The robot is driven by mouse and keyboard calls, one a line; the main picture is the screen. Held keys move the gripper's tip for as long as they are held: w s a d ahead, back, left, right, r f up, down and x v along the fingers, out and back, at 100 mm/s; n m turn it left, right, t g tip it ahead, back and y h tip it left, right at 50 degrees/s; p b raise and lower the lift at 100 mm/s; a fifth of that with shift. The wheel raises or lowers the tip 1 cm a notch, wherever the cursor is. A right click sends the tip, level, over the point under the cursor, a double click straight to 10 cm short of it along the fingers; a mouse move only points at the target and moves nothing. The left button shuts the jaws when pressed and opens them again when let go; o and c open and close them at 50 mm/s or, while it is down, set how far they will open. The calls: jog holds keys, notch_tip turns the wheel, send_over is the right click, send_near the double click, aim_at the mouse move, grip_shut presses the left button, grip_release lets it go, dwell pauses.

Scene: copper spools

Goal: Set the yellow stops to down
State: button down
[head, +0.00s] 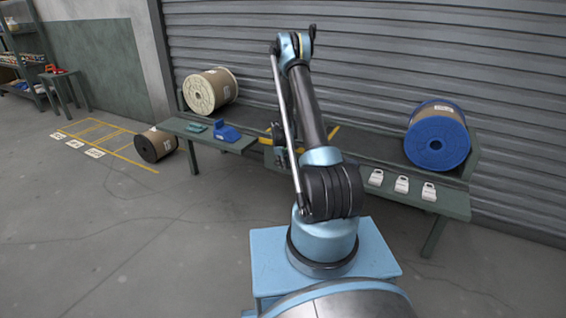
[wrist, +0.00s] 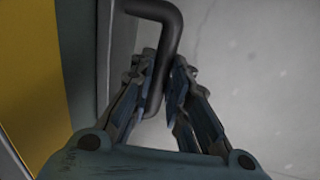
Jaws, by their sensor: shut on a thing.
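My gripper (wrist: 163,88) is shut on a black bent handle (wrist: 168,28) in the wrist view, with a finger on each side of its lower bar. A yellow surface (wrist: 30,75) fills the left edge of that view; I cannot tell whether it is a stop. In the head view, a yellow piece (head: 334,132) slants up beside my arm at the middle of the bench, and another yellow piece (head: 266,140) shows left of it. My arm hides much of both, so whether they are up or down is unclear.
The long green bench (head: 405,180) holds a cream-flanged spool (head: 200,95) at left, a blue spool (head: 437,145) at right, and several small white blocks (head: 402,184). A dark spool (head: 156,145) stands on the floor near yellow lines (head: 100,135). Open floor lies at left.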

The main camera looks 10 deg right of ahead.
jog(key=shift+w+f, duration=0.1)
jog(key=shift+f, duration=0.05)
jog(key=c, duration=1.5)
grip_release()
jog(key=shift+d+f, duration=0.1)
jog(key=shift+f, duration=0.05)
jog(key=shift+c, duration=0.2)
notch_tip(320, 180, up, 12)
jog(key=s+a, duration=0.1)
jog(key=shift+s+a, duration=0.2)
jog(key=shift+s, duration=0.2)
